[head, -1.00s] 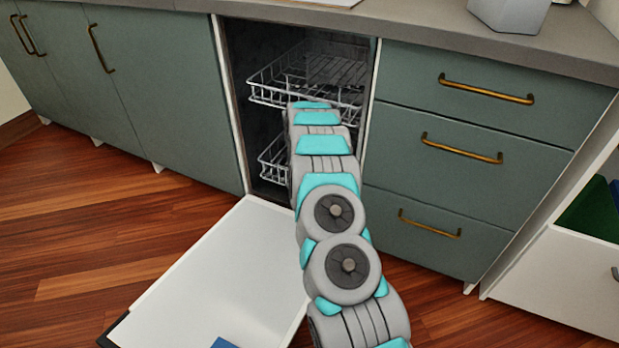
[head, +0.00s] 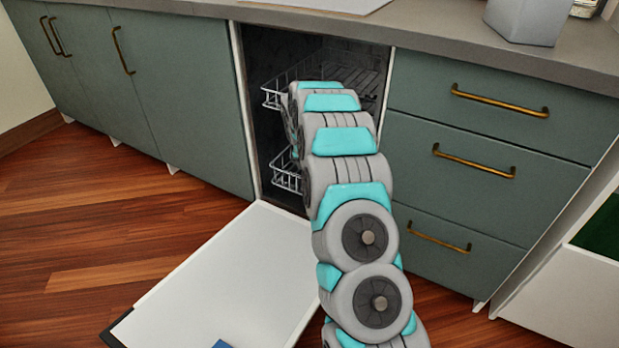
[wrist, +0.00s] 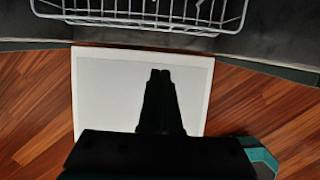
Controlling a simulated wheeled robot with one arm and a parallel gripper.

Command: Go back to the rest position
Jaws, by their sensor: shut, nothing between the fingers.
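My gripper (wrist: 160,75) shows as a dark shape in the wrist view, its fingers together with nothing between them. It is over the white inner face of the open dishwasher door (wrist: 105,90). In the head view my arm reaches toward the open dishwasher (head: 290,55), and my gripper is hidden behind my own arm links.
The dishwasher door (head: 225,270) lies folded down over the wooden floor, with a blue item (head: 222,344) at its lower edge. An upper rack (head: 285,90) and a lower rack (head: 287,172) are inside. Drawers with brass handles (head: 500,101) stand to the right. Floor at left is clear.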

